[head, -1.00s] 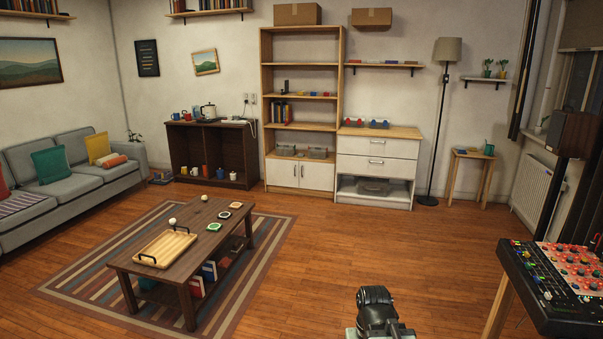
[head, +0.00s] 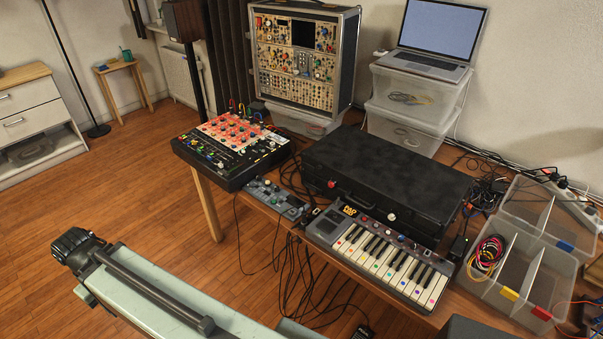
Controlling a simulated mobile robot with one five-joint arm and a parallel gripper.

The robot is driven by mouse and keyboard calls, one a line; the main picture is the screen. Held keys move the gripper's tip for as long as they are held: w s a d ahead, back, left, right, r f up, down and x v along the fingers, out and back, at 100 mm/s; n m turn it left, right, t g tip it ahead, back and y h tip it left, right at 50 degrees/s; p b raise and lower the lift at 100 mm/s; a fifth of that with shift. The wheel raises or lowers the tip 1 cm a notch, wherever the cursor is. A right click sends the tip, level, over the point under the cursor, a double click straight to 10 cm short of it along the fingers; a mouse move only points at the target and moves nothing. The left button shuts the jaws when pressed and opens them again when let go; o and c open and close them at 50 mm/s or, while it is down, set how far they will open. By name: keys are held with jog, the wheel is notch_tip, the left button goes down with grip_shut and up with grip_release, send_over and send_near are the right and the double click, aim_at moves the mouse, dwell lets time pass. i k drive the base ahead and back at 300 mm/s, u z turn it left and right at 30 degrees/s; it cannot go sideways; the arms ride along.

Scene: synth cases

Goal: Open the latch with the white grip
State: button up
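A black case (head: 390,170) lies shut on the table, behind a small keyboard. On its front face are two small latch grips: a red one (head: 332,183) towards the left and a white one (head: 391,216) further right. The keyboard stands close in front and the lower part of the case front is partly hidden behind it. The latch details are too small to make out. My arm shows at the lower left, well apart from the case; my gripper is not in view.
The keyboard (head: 378,252) and a small grey device (head: 275,198) sit along the front edge. A red-topped mixer (head: 232,146) is left of the case, a synth rack (head: 304,62) behind. Clear bins (head: 520,255) stand right. Cables hang below the table; the floor at left is free.

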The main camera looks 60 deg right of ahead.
aim_at(393, 215)
jog(key=z, duration=2.5)
jog(key=k, duration=1)
jog(key=u, duration=0.9)
jog(key=i, duration=0.2)
jog(key=u, duration=0.05)
